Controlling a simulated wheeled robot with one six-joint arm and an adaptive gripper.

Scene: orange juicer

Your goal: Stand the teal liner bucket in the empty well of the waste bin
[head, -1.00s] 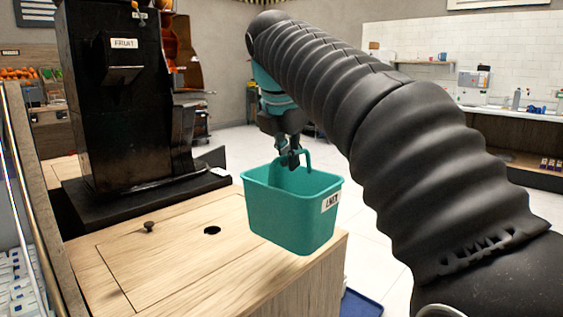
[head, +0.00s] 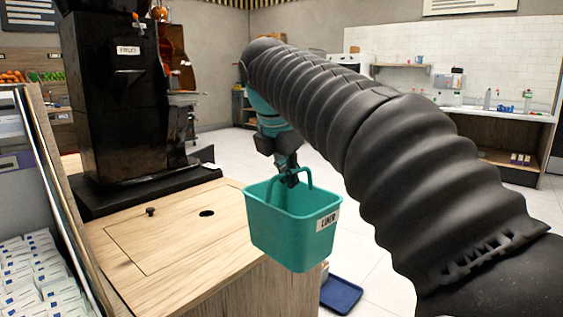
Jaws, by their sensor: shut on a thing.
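The teal liner bucket (head: 285,233), with a white label reading "LINER" on its side, hangs upright by its wire handle (head: 304,172). My gripper (head: 291,180) is shut on that handle at the far side of the bucket. The bucket is in front of the right edge of the wooden counter (head: 190,262), and I cannot tell its exact height over the edge. The waste bin and its empty well cannot be made out in this view.
The counter top has a knob (head: 151,211) and a dark round hole (head: 207,213). A dark blue tray (head: 341,294) lies on the floor right of the counter. Pale floor is open behind the bucket.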

